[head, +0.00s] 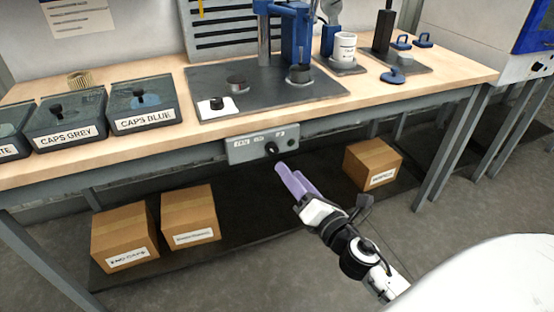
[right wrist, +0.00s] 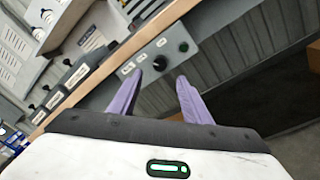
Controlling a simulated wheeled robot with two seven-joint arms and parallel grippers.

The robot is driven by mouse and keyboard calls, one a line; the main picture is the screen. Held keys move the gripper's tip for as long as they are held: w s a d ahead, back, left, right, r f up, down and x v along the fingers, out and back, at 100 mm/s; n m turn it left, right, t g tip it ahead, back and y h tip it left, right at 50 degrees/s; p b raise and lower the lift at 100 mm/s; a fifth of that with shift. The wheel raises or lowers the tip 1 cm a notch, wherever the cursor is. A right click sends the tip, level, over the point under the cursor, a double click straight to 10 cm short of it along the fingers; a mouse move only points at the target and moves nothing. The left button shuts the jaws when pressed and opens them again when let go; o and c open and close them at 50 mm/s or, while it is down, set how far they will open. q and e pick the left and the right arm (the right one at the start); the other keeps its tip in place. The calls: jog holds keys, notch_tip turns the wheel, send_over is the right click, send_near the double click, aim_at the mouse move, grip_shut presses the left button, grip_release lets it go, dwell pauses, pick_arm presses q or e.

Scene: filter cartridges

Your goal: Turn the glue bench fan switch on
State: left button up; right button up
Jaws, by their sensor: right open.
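The fan switch panel (head: 262,144) is a grey box on the front edge of the bench, with small white labels and a black knob (head: 271,148). In the right wrist view the panel (right wrist: 140,72) shows the black knob (right wrist: 161,62) and a dark green round button (right wrist: 184,47). My right gripper (head: 288,172) has purple fingers and is open and empty, just below and in front of the panel. In the right wrist view the knob lies beyond the gap between the fingertips (right wrist: 158,78); I see no contact. My left gripper is not in view.
On the bench (head: 180,138) stand lidded bins, one a CAPS BLUE bin (head: 145,103), and a dark mat (head: 210,78) with a press (head: 297,45). Cardboard boxes (head: 190,215) sit on the low shelf, one more (head: 372,163) at right.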

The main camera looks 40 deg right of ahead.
aim_at(273, 152)
jog(key=w, duration=0.5)
jog(key=w+d, duration=0.1)
jog(key=w, duration=0.2)
jog(key=shift+w+d, duration=0.1)
jog(key=shift+w, duration=0.2)
jog(key=c, duration=1)
jog(key=shift+c, duration=0.2)
